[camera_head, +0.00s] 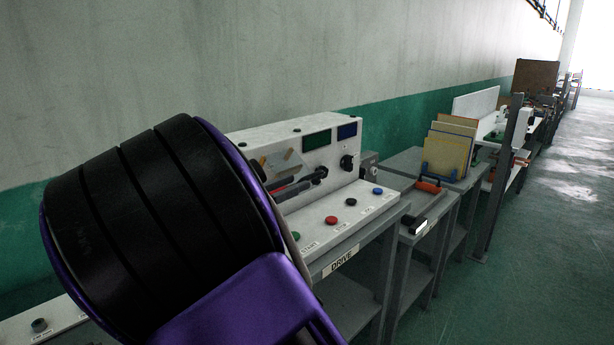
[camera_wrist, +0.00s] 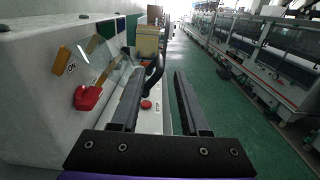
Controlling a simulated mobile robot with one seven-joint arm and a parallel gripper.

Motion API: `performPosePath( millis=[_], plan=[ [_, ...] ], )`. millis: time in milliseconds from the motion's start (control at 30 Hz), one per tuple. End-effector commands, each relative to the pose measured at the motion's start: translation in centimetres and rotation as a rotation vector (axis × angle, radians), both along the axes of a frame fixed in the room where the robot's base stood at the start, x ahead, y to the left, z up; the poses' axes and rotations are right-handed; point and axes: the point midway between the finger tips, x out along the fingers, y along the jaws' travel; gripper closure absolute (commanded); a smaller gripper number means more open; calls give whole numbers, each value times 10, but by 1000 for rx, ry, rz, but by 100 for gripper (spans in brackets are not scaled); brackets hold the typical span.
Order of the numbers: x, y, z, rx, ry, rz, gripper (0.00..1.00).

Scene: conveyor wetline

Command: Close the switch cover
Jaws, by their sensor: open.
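The switch cover (camera_head: 287,160) is a pale, see-through flap on the sloping front of the white drive console (camera_head: 325,157). It looks tilted out from the panel. In the head view my purple and black arm hides most of the gripper and the console's left part.
A dark curved handle (camera_wrist: 154,76) and a red button (camera_wrist: 146,104) show between my fingers in the wrist view. Several buttons line the console ledge, with a blue one (camera_head: 378,191) at right. A rack of yellow panels (camera_head: 447,152) stands beyond. The aisle floor (camera_head: 530,260) is clear.

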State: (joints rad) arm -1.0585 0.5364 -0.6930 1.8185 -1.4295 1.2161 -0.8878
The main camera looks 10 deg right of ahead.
Motion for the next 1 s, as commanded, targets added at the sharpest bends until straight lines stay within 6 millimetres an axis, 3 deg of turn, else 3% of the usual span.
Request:
performPosePath(
  millis=[100,333,767,1000],
  plan=[
    [15,-22,0,-2,-1,-4,55],
    [34,-48,1,0,-1,-1,55],
    [40,-55,0,1,-1,1,55],
    [40,-55,0,1,-1,0,98]
  ],
)
